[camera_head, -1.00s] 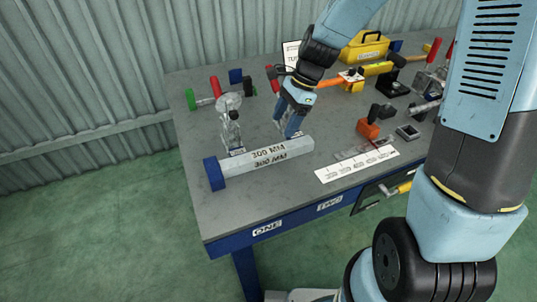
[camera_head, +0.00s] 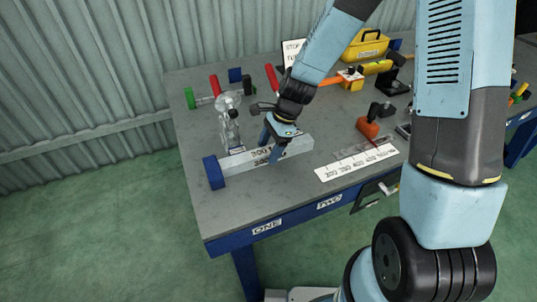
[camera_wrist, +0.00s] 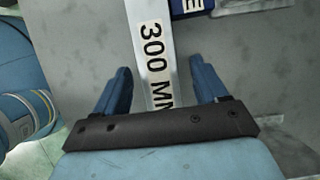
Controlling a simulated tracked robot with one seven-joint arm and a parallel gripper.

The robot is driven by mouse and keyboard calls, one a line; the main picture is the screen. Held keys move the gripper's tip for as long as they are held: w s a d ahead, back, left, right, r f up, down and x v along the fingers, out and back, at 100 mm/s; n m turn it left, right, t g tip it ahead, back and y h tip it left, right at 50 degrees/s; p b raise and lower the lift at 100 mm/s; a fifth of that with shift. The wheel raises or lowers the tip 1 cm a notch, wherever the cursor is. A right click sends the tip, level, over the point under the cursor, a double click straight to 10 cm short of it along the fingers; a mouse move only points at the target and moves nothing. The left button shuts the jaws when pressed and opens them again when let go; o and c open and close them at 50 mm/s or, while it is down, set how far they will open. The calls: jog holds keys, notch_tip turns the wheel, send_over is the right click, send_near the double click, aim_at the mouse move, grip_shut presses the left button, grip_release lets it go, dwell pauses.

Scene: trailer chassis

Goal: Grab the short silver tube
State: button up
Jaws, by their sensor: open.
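The short silver tube (camera_head: 237,164) is a square bar marked 300 MM with a blue left end. It lies on the workbench near the front left. My gripper (camera_head: 269,150) is over the middle of the tube, pointing down. In the wrist view the tube (camera_wrist: 142,12) runs between the two blue fingers of my gripper (camera_wrist: 160,68), which are open with one on each side. I see a gap between each finger and the tube. The lower part of the tube in that view is hidden by my gripper's body.
A clear upright clamp-like piece (camera_head: 229,125) stands just behind the tube. The grey bench top (camera_head: 205,212) is bare in front of the tube's left end.

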jog(key=shift+s+a+f, duration=0.1)
jog(key=shift+a+f, duration=0.15)
jog(key=shift+f, duration=0.35)
grip_shut()
dwell(0.3)
